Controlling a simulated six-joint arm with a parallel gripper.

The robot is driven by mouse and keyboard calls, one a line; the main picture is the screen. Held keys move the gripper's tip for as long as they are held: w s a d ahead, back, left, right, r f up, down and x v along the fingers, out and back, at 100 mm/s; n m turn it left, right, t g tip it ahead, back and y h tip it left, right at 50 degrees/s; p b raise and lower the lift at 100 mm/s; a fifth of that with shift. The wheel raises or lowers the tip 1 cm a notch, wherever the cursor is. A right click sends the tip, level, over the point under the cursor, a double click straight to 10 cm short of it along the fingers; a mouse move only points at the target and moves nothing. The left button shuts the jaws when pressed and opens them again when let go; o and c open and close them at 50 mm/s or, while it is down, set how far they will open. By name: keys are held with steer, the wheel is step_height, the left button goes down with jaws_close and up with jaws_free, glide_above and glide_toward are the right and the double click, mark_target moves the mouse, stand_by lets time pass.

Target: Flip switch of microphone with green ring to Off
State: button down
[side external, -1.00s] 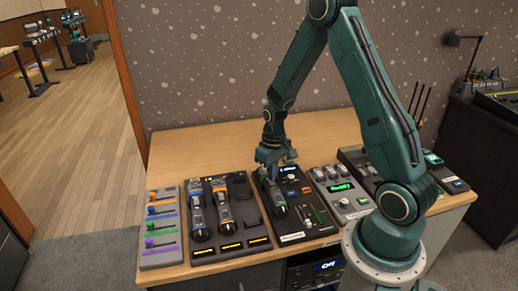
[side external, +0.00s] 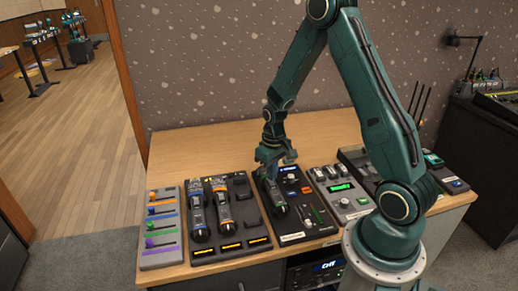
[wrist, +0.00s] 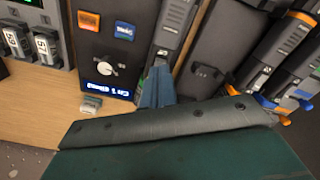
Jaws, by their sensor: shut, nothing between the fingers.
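The microphone with a green ring (side external: 273,196) lies in a black panel (side external: 293,236) near the middle of the desk in the side view. Its dark body (wrist: 176,28) also shows at the top of the wrist view, but its switch setting is not readable. My gripper (side external: 268,166) is shut and empty, pointing down at the far end of this microphone. In the wrist view my teal fingertips (wrist: 156,84) are at or close against the microphone's near end and cover part of it. I cannot tell whether they touch it.
Two more microphones, one blue-ringed (side external: 199,216) and one orange-ringed (side external: 222,208), lie in the panel to the left. A knob (wrist: 107,68) and lit display (wrist: 104,90) sit beside my fingertips. A fader panel (side external: 161,258) stands far left. The desk behind is clear.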

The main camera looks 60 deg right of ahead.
steer(key=shift+f, duration=0.85)
stand_by(0.9)
steer(key=shift+r, duration=3.5)
step_height(320, 180, up, 15)
steer(key=n+t, duration=0.1)
steer(key=t, duration=0.2)
glide_above(272, 184)
steer(key=s+a, duration=0.5)
steer(key=a, duration=0.3)
steer(key=s+a+r+n+t, duration=0.1)
steer(key=s+a+r, duration=0.2)
steer(key=s, duration=0.3)
steer(key=s+a+r+n+t, duration=0.1)
steer(key=s+a+r, duration=0.3)
steer(key=s, duration=0.1)
steer(key=shift+s+t, duration=0.3)
steer(key=shift+s, duration=0.05)
